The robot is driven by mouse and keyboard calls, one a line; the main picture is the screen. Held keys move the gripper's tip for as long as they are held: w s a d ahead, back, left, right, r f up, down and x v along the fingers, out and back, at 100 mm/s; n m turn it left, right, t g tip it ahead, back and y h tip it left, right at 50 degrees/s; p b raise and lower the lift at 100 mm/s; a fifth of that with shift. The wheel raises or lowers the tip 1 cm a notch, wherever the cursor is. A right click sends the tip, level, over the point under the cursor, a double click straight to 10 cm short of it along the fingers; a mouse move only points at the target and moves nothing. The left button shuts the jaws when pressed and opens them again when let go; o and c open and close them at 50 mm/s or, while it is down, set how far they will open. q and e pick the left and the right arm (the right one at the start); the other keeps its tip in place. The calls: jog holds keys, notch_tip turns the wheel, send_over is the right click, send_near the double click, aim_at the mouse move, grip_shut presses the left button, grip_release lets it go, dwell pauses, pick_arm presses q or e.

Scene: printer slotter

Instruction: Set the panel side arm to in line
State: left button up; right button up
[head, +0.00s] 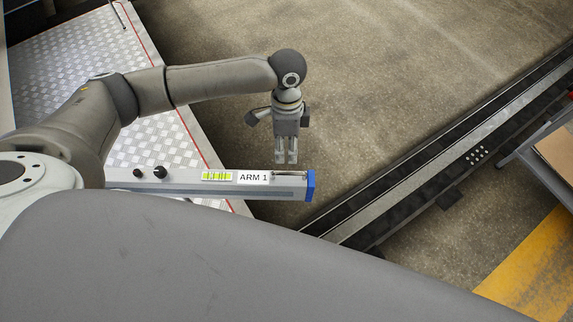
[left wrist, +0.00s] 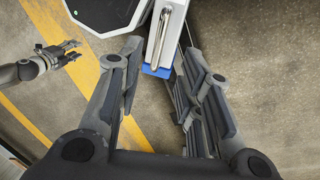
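The panel side arm (head: 220,187) is a grey bar labelled ARM 1 with a blue end cap (head: 311,185). A slim metal handle (head: 289,174) lies along its top near the cap. My left gripper (head: 287,160) points down just behind the bar's capped end. In the left wrist view my left gripper (left wrist: 160,50) is open and empty, with the blue cap (left wrist: 157,71) and the handle (left wrist: 164,32) seen between its fingers; contact is not visible. My right gripper (left wrist: 72,50) shows small at the left of that view, fingers apart, empty.
Two black knobs (head: 149,173) and a yellow-green level label (head: 216,176) sit on the bar. A checker-plate platform (head: 70,65) is at left. A dark floor rail (head: 440,150) runs diagonally at right. Open concrete floor (head: 400,70) lies beyond the bar.

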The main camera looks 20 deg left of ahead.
aim_at(287, 172)
pick_arm(q)
jog(key=f, duration=0.2)
jog(key=s+f, duration=0.1)
jog(key=f, duration=0.2)
jog(key=f+p, duration=0.1)
jog(key=f, duration=0.2)
jog(key=shift+s+d+f, duration=0.1)
jog(key=shift+s+d, duration=0.15)
jog(key=shift+d, duration=0.05)
grip_shut()
